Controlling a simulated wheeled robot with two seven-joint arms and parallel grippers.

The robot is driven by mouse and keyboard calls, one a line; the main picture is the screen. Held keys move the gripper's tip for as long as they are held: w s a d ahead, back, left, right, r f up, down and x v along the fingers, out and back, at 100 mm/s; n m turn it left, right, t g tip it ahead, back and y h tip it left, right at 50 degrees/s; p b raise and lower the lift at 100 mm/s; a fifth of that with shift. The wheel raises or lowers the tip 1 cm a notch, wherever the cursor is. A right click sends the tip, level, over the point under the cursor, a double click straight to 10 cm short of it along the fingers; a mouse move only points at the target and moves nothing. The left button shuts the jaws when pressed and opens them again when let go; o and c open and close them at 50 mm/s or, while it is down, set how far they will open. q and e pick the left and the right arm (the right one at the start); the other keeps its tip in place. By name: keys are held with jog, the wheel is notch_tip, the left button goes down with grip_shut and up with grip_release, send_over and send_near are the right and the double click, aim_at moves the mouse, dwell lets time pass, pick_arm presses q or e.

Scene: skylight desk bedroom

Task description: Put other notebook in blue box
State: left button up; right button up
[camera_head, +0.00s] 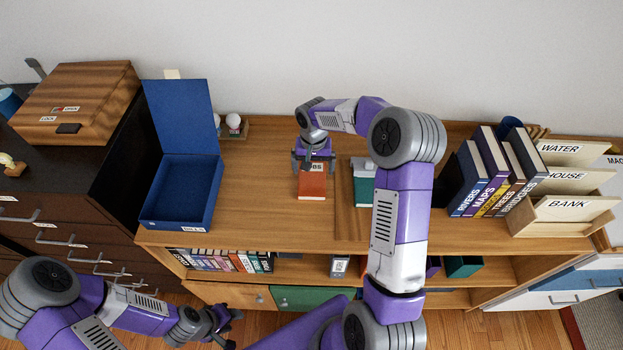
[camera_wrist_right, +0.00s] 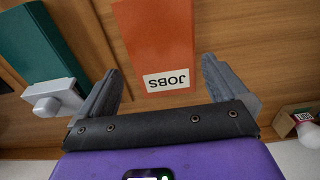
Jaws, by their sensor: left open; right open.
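The blue box (camera_head: 180,222) stands on the left of the wooden cabinet top with its lid raised; its inside looks empty. An orange notebook (camera_head: 312,187) lies flat to its right; its label reads JOBS in the right wrist view (camera_wrist_right: 157,40). A green notebook (camera_head: 364,190) lies right of it, with a grey-white object (camera_head: 361,167) at its far end; both also show in the right wrist view. My right gripper (camera_head: 314,165) is open over the labelled far end of the orange notebook, its fingers on either side. My left gripper (camera_head: 228,328) is open and empty, low in front of the cabinet.
Upright books (camera_head: 490,175) and wooden letter trays (camera_head: 565,205) stand at the right. A wooden case (camera_head: 75,103) sits on the dark drawer unit at the left. A small stand with white balls (camera_head: 234,126) is behind the box. The top between box and orange notebook is clear.

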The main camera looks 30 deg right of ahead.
aim_at(312, 177)
jog(key=f, duration=0.4)
jog(key=shift+a+f, duration=0.15)
jog(key=shift+a, duration=0.1)
jog(key=c, duration=1)
